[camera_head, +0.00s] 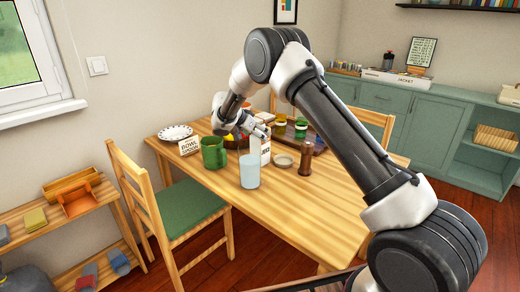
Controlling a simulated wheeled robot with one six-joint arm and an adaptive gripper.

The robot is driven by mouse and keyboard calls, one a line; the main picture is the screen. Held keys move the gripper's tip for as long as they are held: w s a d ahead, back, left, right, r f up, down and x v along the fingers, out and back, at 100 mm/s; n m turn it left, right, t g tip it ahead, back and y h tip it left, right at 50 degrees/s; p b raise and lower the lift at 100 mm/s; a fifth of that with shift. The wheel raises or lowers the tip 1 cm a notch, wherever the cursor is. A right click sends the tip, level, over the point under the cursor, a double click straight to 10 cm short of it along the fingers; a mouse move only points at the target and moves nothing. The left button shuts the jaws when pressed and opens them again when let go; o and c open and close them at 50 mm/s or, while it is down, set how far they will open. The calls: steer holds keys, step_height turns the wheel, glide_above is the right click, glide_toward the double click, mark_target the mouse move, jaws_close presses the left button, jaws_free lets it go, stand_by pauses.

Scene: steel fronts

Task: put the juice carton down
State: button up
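A pale carton (265,153), which looks like the juice carton, is upright over the wooden table (300,205), just behind a clear glass (249,172). The glass hides part of its left side. My gripper (262,130) reaches in from the left, with its fingers at the carton's upper part. The fingers are too small and overlapped to show whether they are closed on it. I cannot tell whether the carton's base touches the table.
A green mug (214,153), a small sign (189,146) and a white plate (175,132) stand left of the carton. A small dish (283,161) and a brown shaker (306,160) stand right. A tray (318,146) with jars lies behind. The front right tabletop is clear.

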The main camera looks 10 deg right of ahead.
steer(key=x, duration=0.3)
steer(key=shift+r, duration=0.1)
jaws_close()
